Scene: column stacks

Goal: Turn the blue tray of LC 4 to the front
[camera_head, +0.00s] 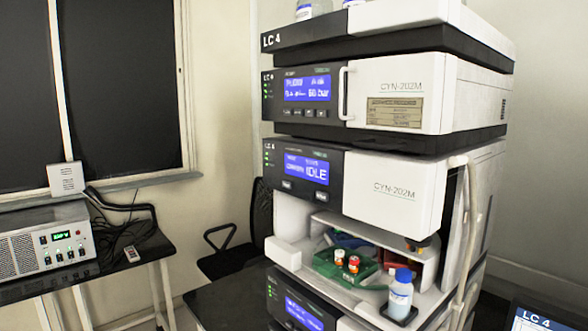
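The LC 4 stack (400,105) stands right of centre, with "LC 4" on its top tray. Its sampler module has an open compartment below the "IDLE" display. A reddish part shows at the right rear, mostly hidden. Neither of my grippers is in view.
A blue-capped bottle (400,296) stands in a dark holder at the compartment's front right. A side table (130,262) with a power unit is at left, a dark chair (235,245) behind.

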